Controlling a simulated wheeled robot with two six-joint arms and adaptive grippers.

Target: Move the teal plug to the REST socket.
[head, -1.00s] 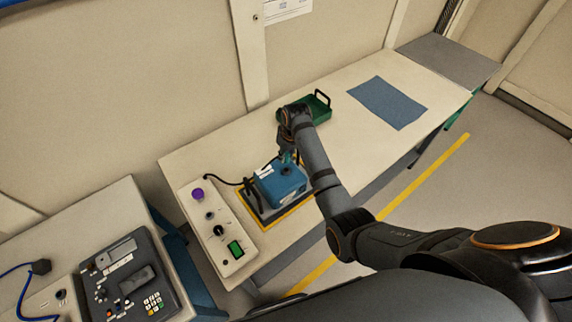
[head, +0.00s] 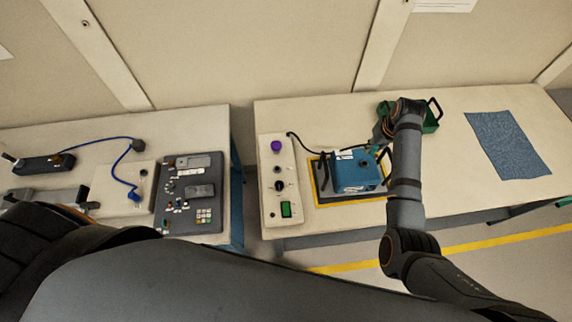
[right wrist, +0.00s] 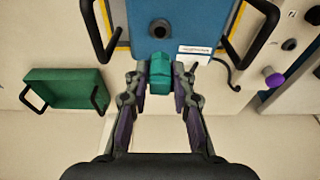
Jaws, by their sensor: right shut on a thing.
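The teal plug (right wrist: 160,76) is between the fingertips of my right gripper (right wrist: 160,88), which is shut on it. In the head view my right gripper (head: 382,146) is at the right side of the blue box (head: 352,172). In the right wrist view the plug overlaps the near edge of the blue box (right wrist: 188,18); I cannot tell whether they touch. A dark round socket (right wrist: 160,28) on the box shows empty just beyond the plug. No REST marking is readable. What looks like my left gripper (head: 82,206) is low at the left, partly hidden, its jaws unclear.
Black handles (right wrist: 262,30) flank the box, and a black cable runs beside it. A green tray (right wrist: 62,88) stands close by. A control panel (head: 286,190) with a purple knob is left of the box. A blue mat (head: 506,145) lies at right, with bare bench around it.

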